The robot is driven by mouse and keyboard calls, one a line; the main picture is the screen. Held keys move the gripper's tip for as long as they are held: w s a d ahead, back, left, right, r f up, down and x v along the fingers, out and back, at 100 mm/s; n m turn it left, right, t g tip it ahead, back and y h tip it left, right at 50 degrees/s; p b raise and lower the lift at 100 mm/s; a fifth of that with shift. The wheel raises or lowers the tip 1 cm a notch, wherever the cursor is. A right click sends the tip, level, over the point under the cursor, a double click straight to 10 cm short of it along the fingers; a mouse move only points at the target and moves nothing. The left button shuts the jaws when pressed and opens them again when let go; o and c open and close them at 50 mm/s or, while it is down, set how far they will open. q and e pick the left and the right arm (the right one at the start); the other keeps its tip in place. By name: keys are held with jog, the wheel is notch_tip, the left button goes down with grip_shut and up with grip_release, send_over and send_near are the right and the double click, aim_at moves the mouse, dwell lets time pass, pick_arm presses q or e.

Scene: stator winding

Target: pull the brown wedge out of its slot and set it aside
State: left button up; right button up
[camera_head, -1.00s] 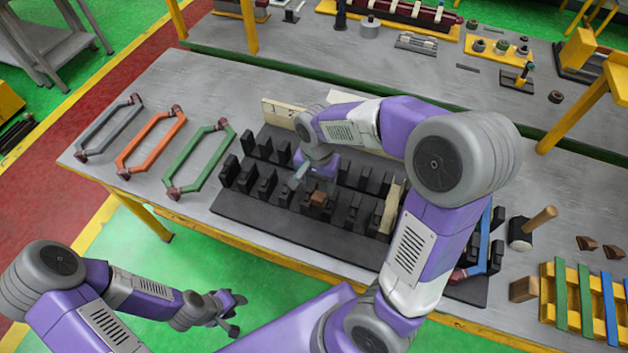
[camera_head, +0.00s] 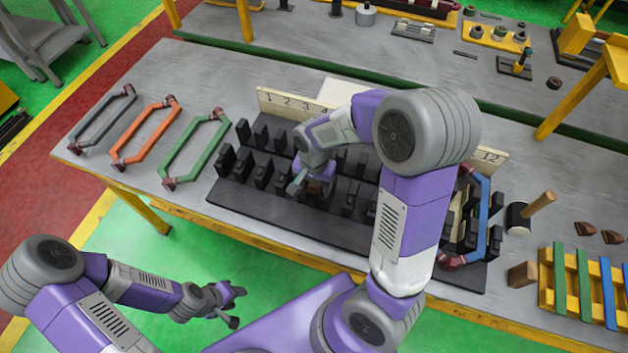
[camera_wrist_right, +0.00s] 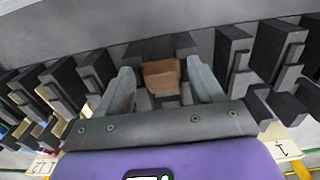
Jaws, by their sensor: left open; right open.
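The brown wedge (camera_wrist_right: 162,77) shows in the right wrist view, sitting in a dark slotted block between rows of black teeth. My right gripper (camera_wrist_right: 160,70) is open, with one grey finger on each side of the wedge; I cannot tell whether they touch it. In the head view my right gripper (camera_head: 298,188) is low over the left-middle part of the black slotted fixture (camera_head: 235,200), and the wedge is hidden by the gripper and arm. My left gripper (camera_head: 236,306) is open and empty, off the front of the table over the green floor.
Grey, orange and green coil frames (camera_head: 150,130) lie at the table's left. A blue coil (camera_head: 482,220) stands at the fixture's right end. A mallet (camera_head: 530,215), brown pieces (camera_head: 598,232) and a yellow rack (camera_head: 546,280) are at the right.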

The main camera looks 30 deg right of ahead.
jog(key=c, duration=1.1)
pick_arm(q)
jog(key=shift+s+d, duration=0.1)
jog(key=shift+s, duration=0.25)
pick_arm(e)
jog(key=shift+s+a, duration=0.85)
jog(key=shift+a, duration=0.1)
jog(key=shift+c, duration=0.2)
jog(key=o, duration=1.1)
jog(key=shift+r, duration=0.1)
